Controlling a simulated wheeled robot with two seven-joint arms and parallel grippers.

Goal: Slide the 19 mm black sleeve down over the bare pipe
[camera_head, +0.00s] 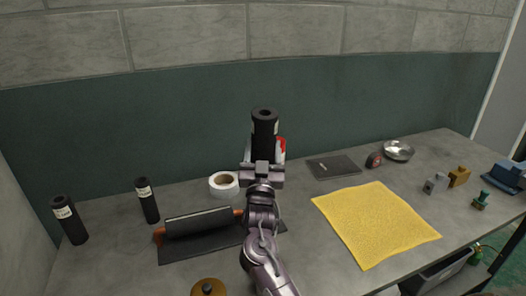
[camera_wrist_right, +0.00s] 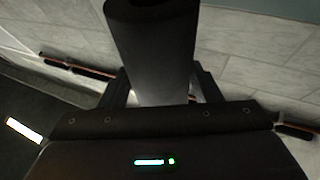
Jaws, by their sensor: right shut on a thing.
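My right gripper (camera_head: 263,165) is shut on a black sleeve (camera_head: 264,124), a hollow tube held upright above the bench with its open top end showing. In the right wrist view the sleeve (camera_wrist_right: 155,50) stands between the two fingers of the right gripper (camera_wrist_right: 163,90); its lower end is hidden. No upright bare pipe can be made out. A dark roll with copper-coloured ends (camera_head: 198,222) lies on a dark mat left of my arm. My left gripper is not in view.
Two labelled black tubes (camera_head: 69,220) (camera_head: 147,201) stand at the left. A white tape roll (camera_head: 214,189) is behind the mat. A red-and-white thing (camera_head: 282,147) is partly hidden behind my gripper. A yellow cloth (camera_head: 375,222), a dark flat plate (camera_head: 333,167) and a metal bowl (camera_head: 399,150) lie right.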

